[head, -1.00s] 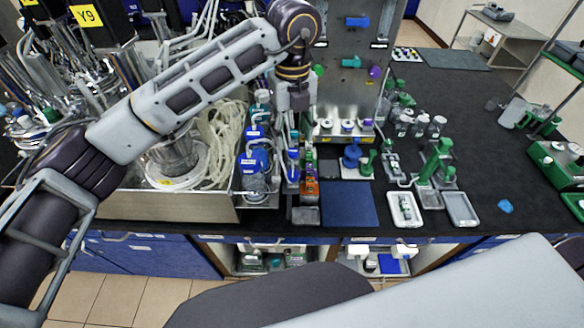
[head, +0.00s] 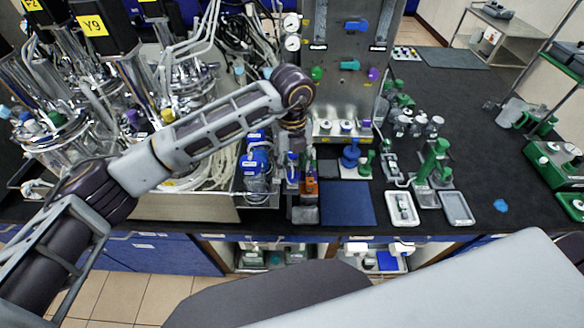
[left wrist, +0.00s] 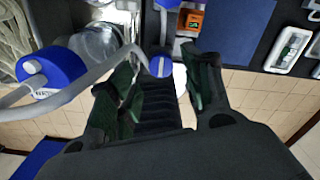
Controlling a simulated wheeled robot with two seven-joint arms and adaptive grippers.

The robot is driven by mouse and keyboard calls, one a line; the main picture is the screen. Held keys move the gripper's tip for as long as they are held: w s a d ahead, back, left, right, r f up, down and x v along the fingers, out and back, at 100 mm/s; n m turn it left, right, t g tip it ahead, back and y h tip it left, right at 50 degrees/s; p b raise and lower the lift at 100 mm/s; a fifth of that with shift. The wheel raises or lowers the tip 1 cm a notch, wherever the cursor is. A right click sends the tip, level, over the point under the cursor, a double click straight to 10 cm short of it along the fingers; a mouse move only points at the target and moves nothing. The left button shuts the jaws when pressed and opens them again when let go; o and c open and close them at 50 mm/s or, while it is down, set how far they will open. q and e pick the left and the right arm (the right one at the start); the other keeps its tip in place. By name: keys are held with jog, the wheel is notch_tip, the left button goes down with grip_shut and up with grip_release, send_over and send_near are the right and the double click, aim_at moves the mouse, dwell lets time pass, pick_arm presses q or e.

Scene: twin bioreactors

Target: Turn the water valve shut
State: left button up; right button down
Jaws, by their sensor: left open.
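My left gripper (head: 293,143) points down in the head view, in front of the steel panel and over the row of blue-capped items. In the left wrist view its two dark fingers (left wrist: 160,72) are apart. A round blue knob or cap with a white stripe (left wrist: 160,66) shows between the fingertips; I cannot tell whether they touch it. The panel carries a blue handle (head: 356,25), a teal handle (head: 349,65), a green knob (head: 317,73) and a purple knob (head: 373,75). No label shows which part is the water valve. My right gripper is out of view.
A blue-capped bottle (left wrist: 50,68) and a pale tube (left wrist: 95,73) are close to the left finger. An orange block (head: 311,186) and a blue mat (head: 347,204) lie to the right. Glass bioreactors crowd the left. The black bench (head: 455,100) has clear room at right.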

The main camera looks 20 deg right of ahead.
aim_at(292, 174)
pick_arm(q)
jog(key=shift+f+p, duration=0.35)
jog(key=shift+f, duration=1.5)
jog(key=shift+c, duration=0.2)
jog(key=c, duration=1)
